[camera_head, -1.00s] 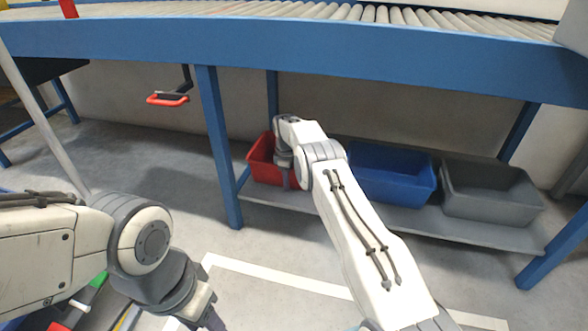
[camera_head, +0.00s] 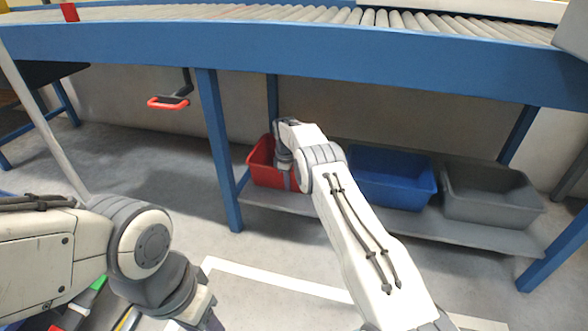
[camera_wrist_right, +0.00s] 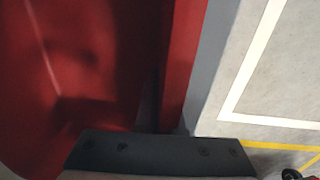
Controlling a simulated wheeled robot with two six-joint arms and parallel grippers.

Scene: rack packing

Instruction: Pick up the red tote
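The red tote (camera_head: 259,166) stands at the left end of the low shelf under the conveyor, beside a blue table leg. My right gripper (camera_head: 288,181) points down at the tote's front right side, and my arm covers part of the tote. In the right wrist view, the red tote (camera_wrist_right: 95,45) fills the left half, and its wall runs down to the dark edge of my right gripper (camera_wrist_right: 160,150). Whether the fingers are closed on the wall is hidden. My left gripper (camera_head: 208,315) hangs at the bottom, partly cut off, away from the tote.
A blue tote (camera_head: 395,190) and a grey tote (camera_head: 490,205) stand to the right on the same shelf (camera_head: 440,226). The blue conveyor frame (camera_head: 330,55) spans above them. A blue leg (camera_head: 217,150) stands just left of the red tote. White floor tape lies in front.

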